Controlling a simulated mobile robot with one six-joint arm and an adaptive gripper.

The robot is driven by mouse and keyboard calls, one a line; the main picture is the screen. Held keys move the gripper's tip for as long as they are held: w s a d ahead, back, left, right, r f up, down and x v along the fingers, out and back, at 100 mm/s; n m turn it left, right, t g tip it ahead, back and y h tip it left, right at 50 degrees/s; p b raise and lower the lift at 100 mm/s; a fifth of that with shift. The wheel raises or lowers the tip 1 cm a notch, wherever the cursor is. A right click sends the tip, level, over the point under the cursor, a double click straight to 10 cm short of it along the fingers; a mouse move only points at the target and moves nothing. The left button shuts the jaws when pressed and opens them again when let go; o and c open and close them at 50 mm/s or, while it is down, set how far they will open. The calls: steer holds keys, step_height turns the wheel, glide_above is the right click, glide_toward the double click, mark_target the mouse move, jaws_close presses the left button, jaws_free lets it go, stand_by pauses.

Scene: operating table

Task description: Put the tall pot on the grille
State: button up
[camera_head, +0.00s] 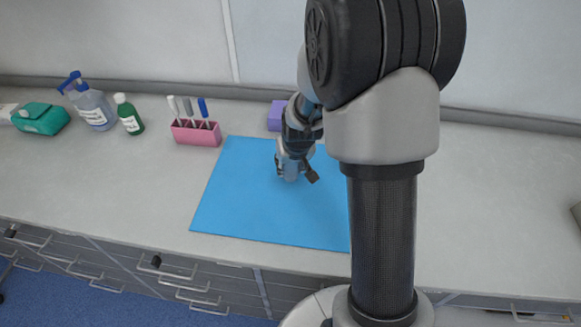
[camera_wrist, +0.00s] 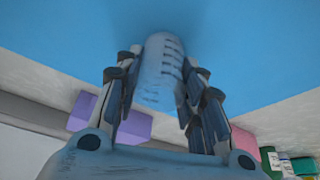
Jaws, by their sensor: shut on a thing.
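My gripper (camera_head: 297,165) is over the blue mat (camera_head: 240,205), near its back edge. In the wrist view the gripper (camera_wrist: 160,98) is shut on a pale blue, see-through cylinder (camera_wrist: 162,68) with dark marks along its side, seemingly the tall pot. The fingers lie on both sides of it. Its far end points toward the mat; I cannot tell whether it touches the mat. In the head view only a small part of the cylinder (camera_head: 290,174) shows below the fingers. I see no clear grille; my arm hides the right part of the mat.
A pink holder with pens (camera_head: 196,132) stands left of the mat. A purple block (camera_head: 276,116) is behind the gripper. A green bottle (camera_head: 128,115), a pump bottle (camera_head: 93,108) and a green pack (camera_head: 42,119) stand farther left. A grey object (camera_head: 577,215) is cut off at the right edge.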

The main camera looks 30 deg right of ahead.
steer(key=shift+f, duration=0.1)
steer(key=o, duration=0.6)
steer(key=shift+f, duration=0.25)
steer(key=o, duration=0.5)
steer(key=shift+c, duration=0.2)
steer(key=shift+r, duration=0.1)
